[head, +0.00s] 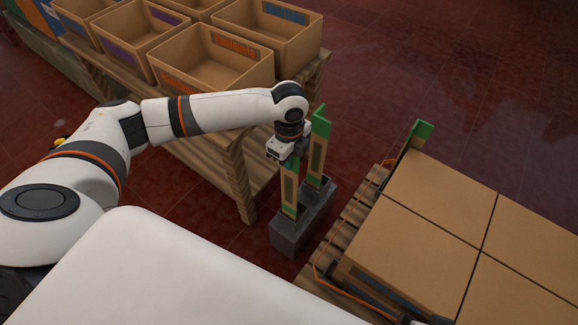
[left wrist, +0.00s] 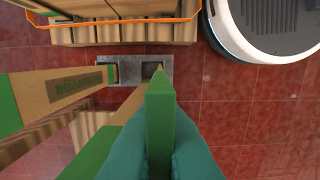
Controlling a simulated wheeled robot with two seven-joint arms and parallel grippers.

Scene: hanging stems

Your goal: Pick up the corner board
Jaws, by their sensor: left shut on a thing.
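Two tan corner boards with green ends stand upright in a grey block (head: 287,238) on the floor. My left gripper (head: 284,158) is shut on the upper part of the nearer corner board (head: 290,188). In the left wrist view its teal fingers (left wrist: 172,160) pinch this board (left wrist: 160,112) from both sides, green end towards the camera. The lower end is at the block; I cannot tell how deep it sits. The other corner board (head: 317,148) stands just behind and right of the gripper, and on the left in the wrist view (left wrist: 60,92).
A wooden table (head: 236,172) with several open cardboard bins stands left of the block. A pallet (head: 352,215) of cartons (head: 435,195) is close on the right, with another corner board (head: 407,143) upright at its far corner. Red tiled floor lies clear behind.

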